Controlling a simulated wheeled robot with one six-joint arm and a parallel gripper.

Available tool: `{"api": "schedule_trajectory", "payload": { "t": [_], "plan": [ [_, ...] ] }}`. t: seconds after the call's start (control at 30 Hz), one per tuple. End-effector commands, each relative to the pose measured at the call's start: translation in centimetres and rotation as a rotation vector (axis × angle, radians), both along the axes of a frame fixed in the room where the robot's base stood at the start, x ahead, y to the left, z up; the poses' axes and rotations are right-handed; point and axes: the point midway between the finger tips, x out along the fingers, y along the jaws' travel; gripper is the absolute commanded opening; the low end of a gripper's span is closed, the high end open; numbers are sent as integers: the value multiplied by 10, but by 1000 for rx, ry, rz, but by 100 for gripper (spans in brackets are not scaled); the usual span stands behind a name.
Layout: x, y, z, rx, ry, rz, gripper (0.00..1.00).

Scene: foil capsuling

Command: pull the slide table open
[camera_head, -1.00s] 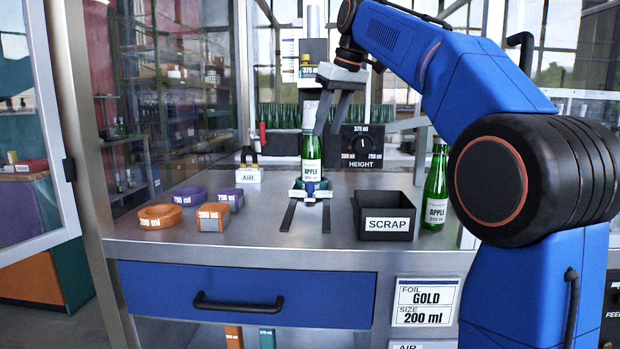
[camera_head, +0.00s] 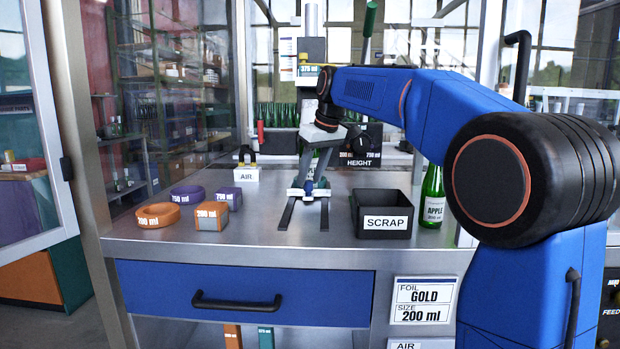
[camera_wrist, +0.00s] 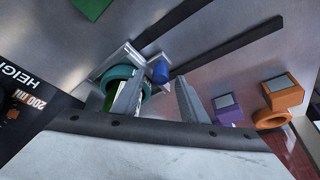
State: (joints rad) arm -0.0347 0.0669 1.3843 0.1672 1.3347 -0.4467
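The slide table (camera_head: 296,192) is a small pale metal plate at the back end of two dark rails on the steel bench. A blue knob (camera_head: 308,187) sits on its front; it also shows in the wrist view (camera_wrist: 160,71). My gripper (camera_head: 315,175) points down close over the slide table. In the wrist view its fingers (camera_wrist: 161,84) are apart, with the blue knob just past their tips and roughly between them. I cannot tell whether they touch it. A teal ring (camera_wrist: 116,74) on the slide table holds a green bottle, mostly hidden behind the fingers.
The black SCRAP bin (camera_head: 384,224) stands right of the rails, with a green APPLE bottle (camera_head: 433,200) beside it. Orange and purple rings and blocks lie left, near the orange 200 ml block (camera_head: 212,216). The bench along the rails (camera_head: 303,215) is clear.

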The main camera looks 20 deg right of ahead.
Motion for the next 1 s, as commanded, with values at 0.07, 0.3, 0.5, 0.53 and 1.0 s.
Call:
{"api": "schedule_trajectory", "payload": {
  "t": [0.07, 0.3, 0.5, 0.53, 1.0],
  "plan": [
    [2, 1, -6, 0, 1, 0, 40],
    [4, 2, -11, 0, 0, 0, 40],
    [4, 2, -10, 0, 0, 0, 28],
    [4, 2, -10, 0, 0, 0, 20],
    [-5, 5, -10, 0, -1, 0, 0]
  ]
}}
